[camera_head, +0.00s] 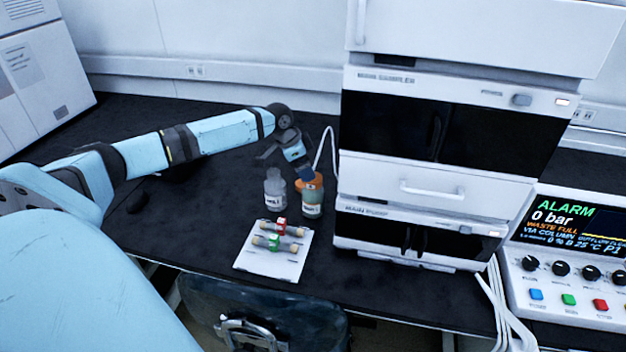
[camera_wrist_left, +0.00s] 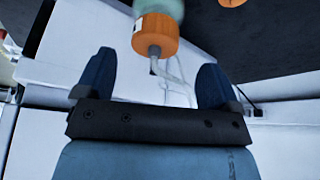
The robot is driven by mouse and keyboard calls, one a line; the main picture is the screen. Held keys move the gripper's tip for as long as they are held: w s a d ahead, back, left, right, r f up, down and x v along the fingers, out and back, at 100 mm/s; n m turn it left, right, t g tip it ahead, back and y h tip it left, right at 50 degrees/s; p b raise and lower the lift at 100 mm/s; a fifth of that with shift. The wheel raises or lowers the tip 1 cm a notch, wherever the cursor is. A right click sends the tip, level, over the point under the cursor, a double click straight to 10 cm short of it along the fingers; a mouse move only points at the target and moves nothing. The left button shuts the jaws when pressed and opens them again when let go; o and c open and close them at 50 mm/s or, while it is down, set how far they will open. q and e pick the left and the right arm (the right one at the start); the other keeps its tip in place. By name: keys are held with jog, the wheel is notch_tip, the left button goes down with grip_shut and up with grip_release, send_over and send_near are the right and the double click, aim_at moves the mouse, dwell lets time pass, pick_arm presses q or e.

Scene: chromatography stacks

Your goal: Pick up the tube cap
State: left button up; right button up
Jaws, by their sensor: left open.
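The orange tube cap (camera_head: 311,184) sits on a bottle with a pale label (camera_head: 312,208), in front of the white instrument stack. A thin white tube (camera_head: 328,150) runs up behind it. My left gripper (camera_head: 304,172) is just above the cap and hides part of its top. In the left wrist view the orange cap (camera_wrist_left: 155,36) shows beyond the two spread blue fingertips (camera_wrist_left: 157,62), roughly in line with the gap between them. The gripper is open and holds nothing. My right gripper is not in view.
A clear bottle (camera_head: 274,190) stands close left of the capped bottle. A white mat (camera_head: 262,268) in front holds small columns with a red and a green clip (camera_head: 274,241). The instrument stack (camera_head: 405,200) blocks the right side.

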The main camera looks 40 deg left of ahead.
aim_at(316, 183)
pick_arm(q)
jog(key=x, duration=0.5)
jog(key=shift+s+d, duration=0.1)
jog(key=shift+s, duration=0.1)
jog(key=c, duration=1)
jog(key=shift+c, duration=0.2)
jog(key=shift+r, duration=0.15)
